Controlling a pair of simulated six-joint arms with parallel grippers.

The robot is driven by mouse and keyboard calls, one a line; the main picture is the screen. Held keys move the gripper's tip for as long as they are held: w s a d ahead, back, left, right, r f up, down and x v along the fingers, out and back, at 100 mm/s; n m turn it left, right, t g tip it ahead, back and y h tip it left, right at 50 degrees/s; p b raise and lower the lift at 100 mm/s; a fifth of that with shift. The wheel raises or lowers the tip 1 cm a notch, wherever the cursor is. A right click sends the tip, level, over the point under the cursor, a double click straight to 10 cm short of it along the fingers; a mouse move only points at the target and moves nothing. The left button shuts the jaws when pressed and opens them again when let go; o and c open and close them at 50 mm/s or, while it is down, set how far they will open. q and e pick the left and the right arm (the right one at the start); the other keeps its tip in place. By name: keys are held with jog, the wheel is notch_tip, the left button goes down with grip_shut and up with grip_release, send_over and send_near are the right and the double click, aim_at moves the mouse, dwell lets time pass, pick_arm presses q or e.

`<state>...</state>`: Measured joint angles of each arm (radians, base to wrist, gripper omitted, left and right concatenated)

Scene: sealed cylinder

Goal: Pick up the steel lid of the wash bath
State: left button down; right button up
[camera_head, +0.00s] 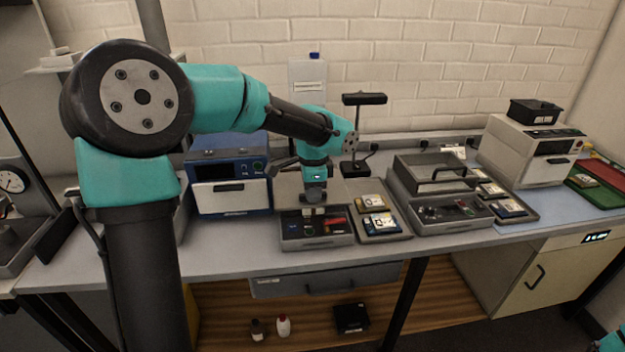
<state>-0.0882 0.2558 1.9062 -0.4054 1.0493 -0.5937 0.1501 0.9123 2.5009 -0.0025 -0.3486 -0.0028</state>
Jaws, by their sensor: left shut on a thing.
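My left gripper (314,207) points down at the middle of the bench, over the back edge of an open grey bath tray (318,240). Its jaws are shut on what looks like the steel lid (343,193), a flat grey-brown plate just behind the tray. The grip point is small and partly hidden by the gripper, and I cannot tell whether the lid is clear of the bath. Small dark, green and red items show in the tray. My right gripper is out of view; only a bit of teal arm shows at the lower right corner.
A blue instrument (228,178) stands left of the tray. A black stand (362,135) rises behind.

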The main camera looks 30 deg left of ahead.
pick_arm(q)
jog(key=s, duration=0.1)
jog(key=s+d, duration=0.2)
jog(key=s, duration=0.1)
jog(key=shift+d+r, duration=0.2)
jog(key=shift+d, duration=0.05)
